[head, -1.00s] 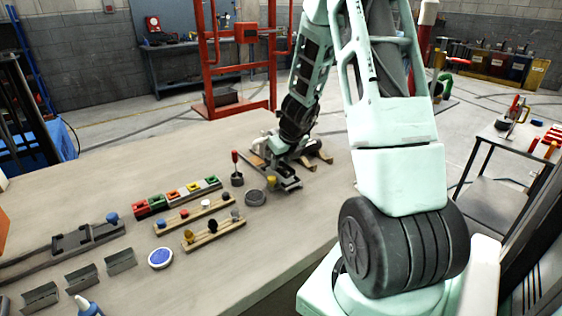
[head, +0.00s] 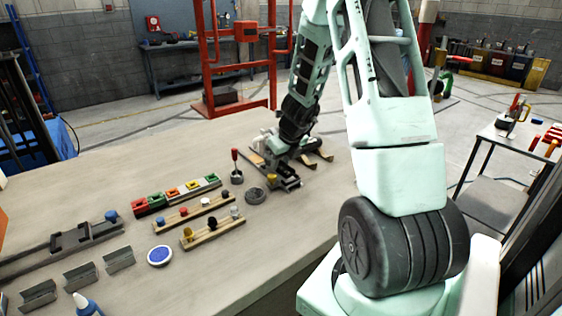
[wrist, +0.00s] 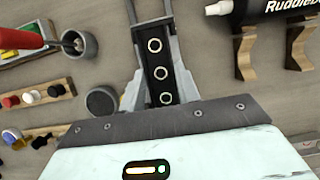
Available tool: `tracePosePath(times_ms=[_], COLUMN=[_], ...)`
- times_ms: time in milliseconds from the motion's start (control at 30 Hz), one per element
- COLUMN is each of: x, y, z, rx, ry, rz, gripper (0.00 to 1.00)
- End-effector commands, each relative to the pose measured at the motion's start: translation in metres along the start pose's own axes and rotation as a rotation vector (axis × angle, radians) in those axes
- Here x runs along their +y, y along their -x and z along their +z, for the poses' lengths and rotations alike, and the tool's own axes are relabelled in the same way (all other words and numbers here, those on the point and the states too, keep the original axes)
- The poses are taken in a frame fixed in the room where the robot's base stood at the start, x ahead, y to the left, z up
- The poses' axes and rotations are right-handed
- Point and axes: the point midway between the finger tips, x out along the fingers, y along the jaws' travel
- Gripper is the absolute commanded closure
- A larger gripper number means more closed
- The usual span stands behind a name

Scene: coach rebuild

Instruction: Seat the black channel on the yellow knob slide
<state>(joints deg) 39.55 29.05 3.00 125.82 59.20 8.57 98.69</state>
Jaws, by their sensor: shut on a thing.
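In the wrist view the black channel (wrist: 160,72), a dark strip with three brass-ringed holes, lies between the two fingers of my gripper (wrist: 156,82), which is shut on it. A grey rail (wrist: 150,10) runs on beyond the channel's far end. In the head view my gripper (head: 280,160) is low over the far part of the bench, at the slide with the yellow knob (head: 272,178). The dark slide body (head: 291,184) shows partly beside the gripper. Whether the channel touches the slide is hidden.
A round dark cup (head: 255,195) and a red-handled tool in a holder (head: 236,176) stand close left of my gripper. Peg racks (head: 212,232) and coloured blocks (head: 176,195) lie farther left. A slide with a blue knob (head: 111,216) is at far left. A black bottle (wrist: 275,8) rests on wooden cradles.

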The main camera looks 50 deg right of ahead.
Motion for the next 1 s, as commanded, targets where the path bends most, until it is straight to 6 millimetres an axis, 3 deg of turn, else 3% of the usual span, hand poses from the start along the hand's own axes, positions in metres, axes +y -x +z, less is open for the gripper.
tracePosePath(times_ms=[1000], x=[0.0000], y=[-0.0063], z=[-0.0025], rx=[0.000], ry=[-0.001], rz=[0.000], gripper=[0.90])
